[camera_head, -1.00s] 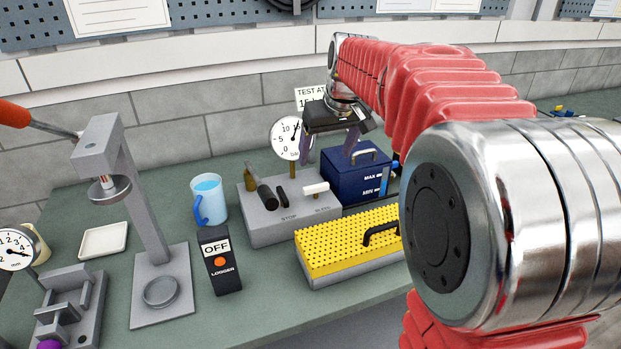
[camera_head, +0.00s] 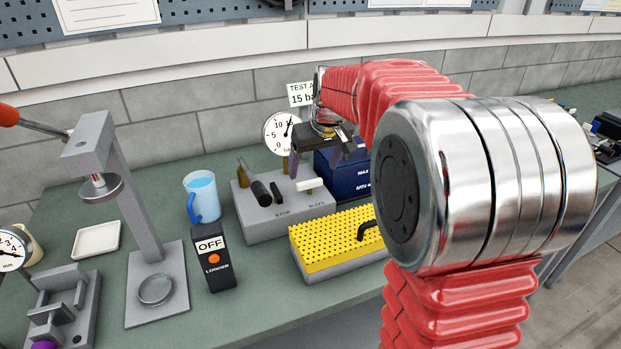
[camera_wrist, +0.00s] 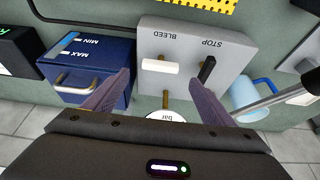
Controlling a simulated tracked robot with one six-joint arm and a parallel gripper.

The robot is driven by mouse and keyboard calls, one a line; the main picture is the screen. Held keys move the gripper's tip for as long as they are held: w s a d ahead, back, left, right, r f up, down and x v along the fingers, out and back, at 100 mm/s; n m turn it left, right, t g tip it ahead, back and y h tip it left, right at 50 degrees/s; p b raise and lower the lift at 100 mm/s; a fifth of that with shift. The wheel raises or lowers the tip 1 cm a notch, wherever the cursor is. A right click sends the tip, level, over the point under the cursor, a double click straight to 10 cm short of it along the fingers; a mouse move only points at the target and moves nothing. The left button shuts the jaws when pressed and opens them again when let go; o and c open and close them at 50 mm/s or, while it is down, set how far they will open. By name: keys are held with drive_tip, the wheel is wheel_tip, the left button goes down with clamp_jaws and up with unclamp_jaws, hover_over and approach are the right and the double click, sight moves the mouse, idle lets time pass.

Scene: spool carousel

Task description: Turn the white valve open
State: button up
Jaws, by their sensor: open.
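The white valve handle (camera_head: 309,186) is a short white bar on the grey manifold block (camera_head: 264,225), beside the word BLEED.
A yellow perforated block (camera_head: 325,246) lies in front. A black logger (camera_head: 214,258) reading OFF and a blue mug (camera_head: 203,195) stand to the left.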

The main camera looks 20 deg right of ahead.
sight(310, 181)
drive_tip(key=x, duration=0.6)
drive_tip(key=shift+w+f, duration=0.1)
drive_tip(key=shift+c, duration=0.3)
drive_tip(key=c, duration=1)
